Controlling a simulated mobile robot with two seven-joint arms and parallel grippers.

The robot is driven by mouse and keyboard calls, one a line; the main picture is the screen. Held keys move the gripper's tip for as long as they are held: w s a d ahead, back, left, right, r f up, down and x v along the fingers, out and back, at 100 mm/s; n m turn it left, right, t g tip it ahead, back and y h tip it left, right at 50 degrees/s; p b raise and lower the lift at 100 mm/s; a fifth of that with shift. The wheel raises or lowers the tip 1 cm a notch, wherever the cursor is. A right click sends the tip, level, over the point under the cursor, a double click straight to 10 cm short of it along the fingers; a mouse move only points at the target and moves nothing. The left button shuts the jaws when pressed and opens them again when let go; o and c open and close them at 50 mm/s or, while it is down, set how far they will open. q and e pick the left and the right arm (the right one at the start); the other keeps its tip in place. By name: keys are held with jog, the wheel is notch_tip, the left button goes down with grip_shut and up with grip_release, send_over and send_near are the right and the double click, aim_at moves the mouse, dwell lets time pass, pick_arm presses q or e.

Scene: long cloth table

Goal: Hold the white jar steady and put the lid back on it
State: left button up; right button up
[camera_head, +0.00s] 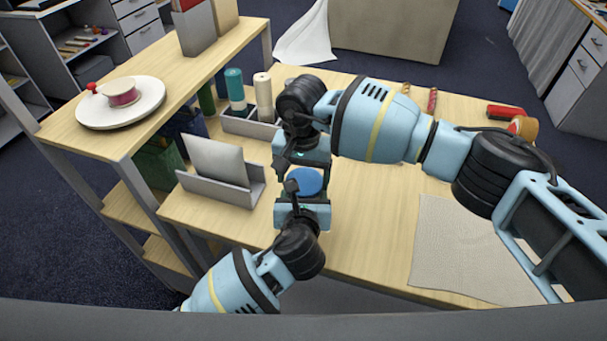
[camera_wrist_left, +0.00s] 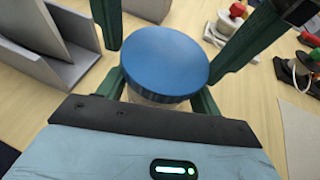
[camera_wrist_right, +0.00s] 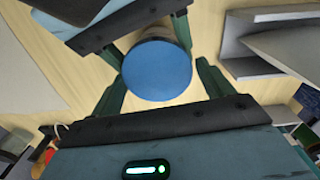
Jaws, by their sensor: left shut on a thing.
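The round blue lid (camera_head: 305,181) sits over the jar (camera_wrist_left: 150,98), whose pale body shows only as a sliver below the rim in the left wrist view. The lid looks level on the jar top; whether it is fully seated I cannot tell. My left gripper (camera_head: 304,198) is shut on the jar just below the lid (camera_wrist_left: 165,52). My right gripper (camera_head: 304,167) comes from the far side, its fingers spread on both sides of the lid, with small gaps visible in the right wrist view (camera_wrist_right: 158,72).
A grey holder with a white panel (camera_head: 217,162) stands left of the jar. Thread spools (camera_head: 263,95) stand in a grey tray behind it. A beige cloth (camera_head: 465,250) lies at right, with red-handled items (camera_head: 505,112) at the back right. A shelf (camera_head: 115,150) borders the left.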

jog(key=o, duration=0.3)
jog(key=shift+r, duration=2.3)
notch_tip(320, 180, up, 2)
jog(key=shift+r+n, duration=0.1)
jog(key=shift+n, duration=0.9)
jog(key=shift+s+d+r+n, duration=0.1)
jog(key=shift+r+n, duration=0.55)
jog(key=shift+n, duration=0.05)
